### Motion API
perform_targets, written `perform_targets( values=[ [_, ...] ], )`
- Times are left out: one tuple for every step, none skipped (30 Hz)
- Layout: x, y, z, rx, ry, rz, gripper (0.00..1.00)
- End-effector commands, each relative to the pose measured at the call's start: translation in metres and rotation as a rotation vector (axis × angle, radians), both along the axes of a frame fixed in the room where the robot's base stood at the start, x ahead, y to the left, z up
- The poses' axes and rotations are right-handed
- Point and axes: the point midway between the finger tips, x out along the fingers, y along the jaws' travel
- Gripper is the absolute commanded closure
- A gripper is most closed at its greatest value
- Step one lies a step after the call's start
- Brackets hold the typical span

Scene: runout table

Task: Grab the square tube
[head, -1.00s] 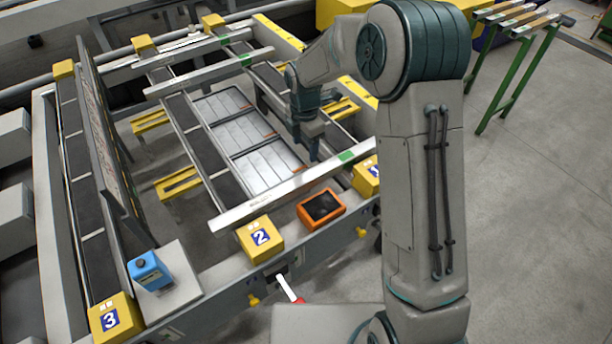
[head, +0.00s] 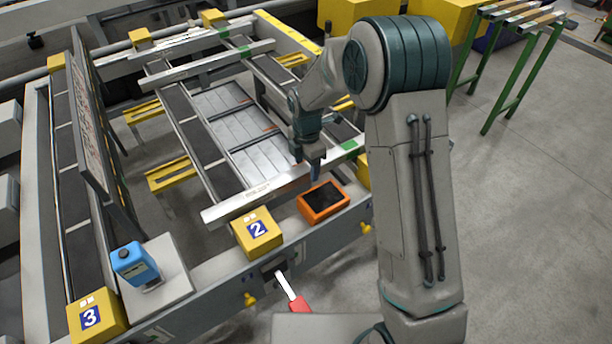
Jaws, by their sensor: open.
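A long pale metal bar (head: 250,199) lies across the near ends of the rails, with a green mark towards its right end. A second pale bar (head: 195,69) lies across the rails farther back, with a green mark near its right end. I cannot tell from their ends which is the square tube. My gripper (head: 315,175) is open and points down at the right half of the near bar, covering a short stretch of it. Whether its fingers are beside or above the bar, or touching it, I cannot tell.
An orange-framed tray (head: 323,202) and a yellow block marked 2 (head: 257,233) stand just in front of the near bar. A blue device (head: 134,264) and a yellow block marked 3 (head: 96,315) are at left. An upright panel (head: 90,125) stands behind them.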

Motion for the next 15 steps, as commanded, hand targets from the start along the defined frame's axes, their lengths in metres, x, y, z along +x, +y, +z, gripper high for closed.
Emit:
perform_targets(
  values=[
    [0.0002,0.0005,-0.0123,-0.001,0.001,0.001,0.38],
    [0.0002,0.0004,-0.0149,-0.001,0.001,0.000,0.38],
    [0.0002,0.0004,-0.0172,0.000,0.000,0.000,0.38],
    [0.0002,0.0004,-0.0181,0.000,0.000,0.000,0.38],
    [0.0003,0.0004,-0.0183,0.000,0.000,0.000,0.38],
    [0.0003,0.0004,-0.0180,0.000,0.000,0.000,0.38],
    [0.0004,0.0004,-0.0175,0.000,0.000,0.000,0.38],
    [0.0004,0.0004,-0.0170,0.000,0.000,0.000,0.38],
    [0.0004,0.0004,-0.0169,0.000,0.000,0.000,0.38],
    [0.0003,0.0003,-0.0168,0.000,0.000,0.000,0.38],
    [0.0003,0.0003,-0.0168,0.000,0.000,0.000,0.38],
    [0.0003,0.0003,-0.0168,0.000,0.000,0.000,0.49],
    [0.0004,0.0004,-0.0167,0.000,0.000,0.000,0.58],
    [0.0004,0.0004,-0.0167,0.000,0.000,0.000,0.66],
    [0.0004,0.0003,-0.0167,0.000,0.000,0.000,0.77]
  ],
)
